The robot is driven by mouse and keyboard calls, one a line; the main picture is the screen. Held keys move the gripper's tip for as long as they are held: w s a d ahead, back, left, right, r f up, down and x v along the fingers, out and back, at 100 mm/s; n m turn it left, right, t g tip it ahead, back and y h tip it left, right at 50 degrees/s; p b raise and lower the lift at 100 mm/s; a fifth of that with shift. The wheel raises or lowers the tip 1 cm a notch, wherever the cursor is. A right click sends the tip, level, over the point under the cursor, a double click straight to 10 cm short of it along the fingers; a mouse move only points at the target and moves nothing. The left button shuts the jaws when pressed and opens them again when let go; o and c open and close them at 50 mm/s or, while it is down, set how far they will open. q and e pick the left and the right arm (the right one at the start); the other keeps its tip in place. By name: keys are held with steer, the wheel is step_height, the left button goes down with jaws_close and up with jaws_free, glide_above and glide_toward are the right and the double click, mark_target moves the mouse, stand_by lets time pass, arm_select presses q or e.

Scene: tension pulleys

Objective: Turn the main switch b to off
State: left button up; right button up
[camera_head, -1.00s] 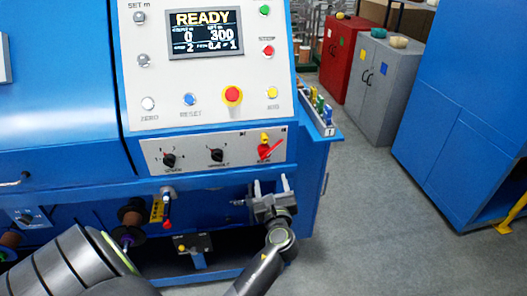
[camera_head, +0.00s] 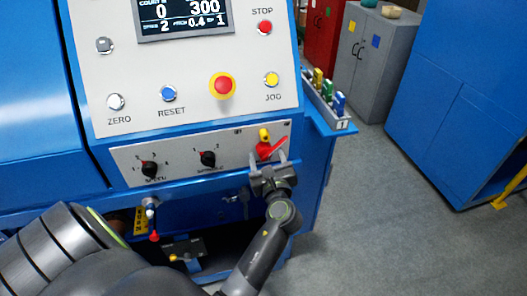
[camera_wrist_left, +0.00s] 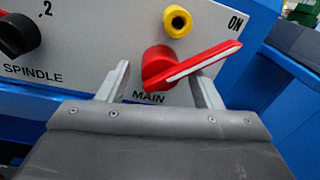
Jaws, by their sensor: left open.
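The main switch is a red rotary handle (camera_head: 267,150) with a white stripe, at the right end of the lower control strip. In the left wrist view the red handle (camera_wrist_left: 160,68) sits above the word MAIN, and its long end points up and right towards the ON mark. My left gripper (camera_head: 267,163) is open and empty just below the handle. In the left wrist view the left gripper (camera_wrist_left: 160,82) has a finger on each side of the handle's lower part; the right finger is close under the long end, and contact cannot be told. My right gripper is not in view.
A yellow round part (camera_wrist_left: 177,21) sits just above the handle. Black SPEED (camera_head: 149,169) and SPINDLE (camera_head: 208,159) knobs are to the left. Above are a red stop button on yellow (camera_head: 222,85) and a yellow JOG button (camera_head: 271,79). A small tray (camera_head: 340,124) juts out right.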

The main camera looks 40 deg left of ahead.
arm_select(q)
steer(key=shift+r, duration=0.1)
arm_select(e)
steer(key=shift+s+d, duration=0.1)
arm_select(q)
steer(key=shift+d, duration=0.1)
steer(key=c, duration=0.4)
jaws_close()
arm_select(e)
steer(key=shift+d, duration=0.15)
